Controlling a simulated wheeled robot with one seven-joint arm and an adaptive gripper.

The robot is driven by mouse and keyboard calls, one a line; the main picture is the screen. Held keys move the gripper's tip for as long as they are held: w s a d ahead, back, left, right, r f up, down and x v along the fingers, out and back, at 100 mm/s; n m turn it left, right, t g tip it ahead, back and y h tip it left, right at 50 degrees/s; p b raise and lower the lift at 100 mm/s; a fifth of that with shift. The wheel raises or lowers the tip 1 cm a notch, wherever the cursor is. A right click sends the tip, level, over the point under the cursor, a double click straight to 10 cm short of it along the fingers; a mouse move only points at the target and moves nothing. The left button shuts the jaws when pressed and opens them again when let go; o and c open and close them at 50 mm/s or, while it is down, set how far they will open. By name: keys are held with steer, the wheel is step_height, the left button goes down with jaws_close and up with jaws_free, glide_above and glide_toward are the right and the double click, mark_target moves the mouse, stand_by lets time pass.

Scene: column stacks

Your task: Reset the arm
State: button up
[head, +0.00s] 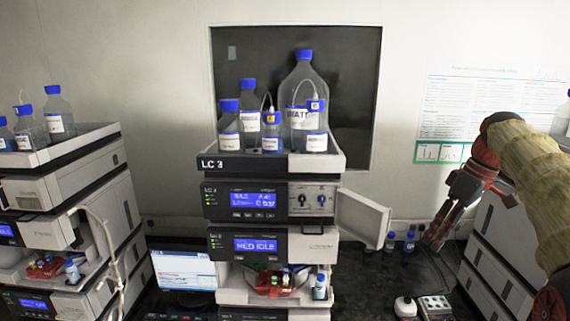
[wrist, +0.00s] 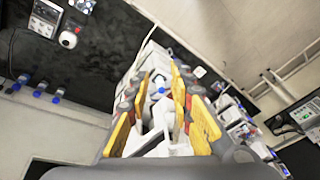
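My arm (head: 532,180) reaches in from the right edge in the head view, with a pale ribbed sleeve and dark red joints. My gripper (head: 436,240) hangs pointing down and left, right of the LC 3 column stack (head: 262,222) and apart from its open door. In the wrist view my gripper (wrist: 163,90) shows yellow finger pads spread apart, with nothing held between them. Instrument parts show behind the gap. The LC 3 stack carries a tray (head: 335,161) of blue-capped bottles on top.
An open white door (head: 362,218) juts right from the LC 3 stack. Other stacks stand left (head: 62,200) and right (head: 500,240). Small blue-capped bottles (head: 409,241) and a white device (head: 435,307) sit on the dark bench. A monitor (head: 183,271) stands left of LC 3.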

steer(key=s+a+f+m+t+h+b, duration=0.1)
steer(key=s+a+f+b, duration=0.5)
steer(key=f, duration=0.7)
steer(key=s+a+f+m+t+h+b, duration=0.1)
steer(key=s+a+f+m+b, duration=0.3)
steer(key=s+f+b, duration=0.6)
steer(key=s+a+f+m+t+h+b, duration=0.1)
steer(key=s+a+f+m+t+b, duration=0.1)
steer(key=s+a+f+b, duration=0.5)
steer(key=s+f+b, duration=0.1)
steer(key=s+f, duration=0.4)
steer(key=f, duration=0.3)
steer(key=shift+s+a+f+m, duration=0.3)
steer(key=shift+f, duration=0.05)
